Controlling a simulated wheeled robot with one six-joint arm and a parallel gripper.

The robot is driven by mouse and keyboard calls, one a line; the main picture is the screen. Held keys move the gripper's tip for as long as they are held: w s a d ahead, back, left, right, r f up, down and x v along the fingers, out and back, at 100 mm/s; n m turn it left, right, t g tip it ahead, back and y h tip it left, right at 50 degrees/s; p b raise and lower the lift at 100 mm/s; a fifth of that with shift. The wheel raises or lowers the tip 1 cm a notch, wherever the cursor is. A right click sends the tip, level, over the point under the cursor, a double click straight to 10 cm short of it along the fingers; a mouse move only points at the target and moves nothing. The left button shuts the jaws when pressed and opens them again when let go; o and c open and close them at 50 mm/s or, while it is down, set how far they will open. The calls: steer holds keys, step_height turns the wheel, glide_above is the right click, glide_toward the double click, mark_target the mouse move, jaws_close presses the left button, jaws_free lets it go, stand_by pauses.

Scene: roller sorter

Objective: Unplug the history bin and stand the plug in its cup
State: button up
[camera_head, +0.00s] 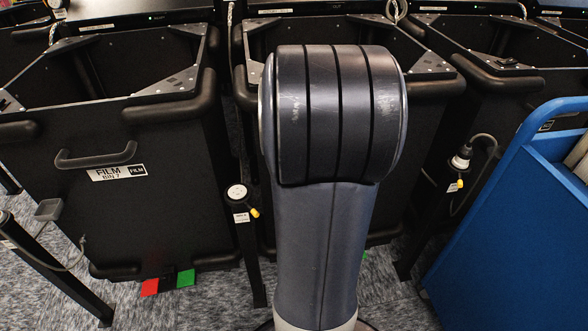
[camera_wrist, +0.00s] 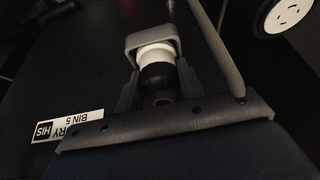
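In the wrist view the plug (camera_wrist: 156,72), with a white collar and a black body, sits with its white end within the square grey rim of the cup (camera_wrist: 133,41). My gripper (camera_wrist: 158,82) has a finger close against each side of the black body and appears shut on it. The history bin's label (camera_wrist: 68,125), reading BIN 5, is on the dark panel at left. A grey cable (camera_wrist: 219,48) runs down the right side. A round white socket (camera_wrist: 287,13) shows empty at top right. In the head view my arm hides the gripper, plug and cup.
In the head view the film bin (camera_head: 130,190) stands at left. A post with an empty white socket (camera_head: 237,191) stands near the middle. A post with a plug (camera_head: 461,158) in it stands at right, beside a blue cart (camera_head: 505,220). Carpet shows between them.

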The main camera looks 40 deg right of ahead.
steer(key=o, duration=0.3)
steer(key=shift+s+a+f, duration=0.1)
steer(key=shift+s+f, duration=0.05)
steer(key=shift+f, duration=0.2)
steer(key=shift+o, duration=0.6)
steer(key=shift+r, duration=0.55)
steer(key=shift+o, duration=0.4)
steer(key=p+v, duration=0.3)
steer(key=v, duration=0.7)
steer(key=shift+r, duration=0.15)
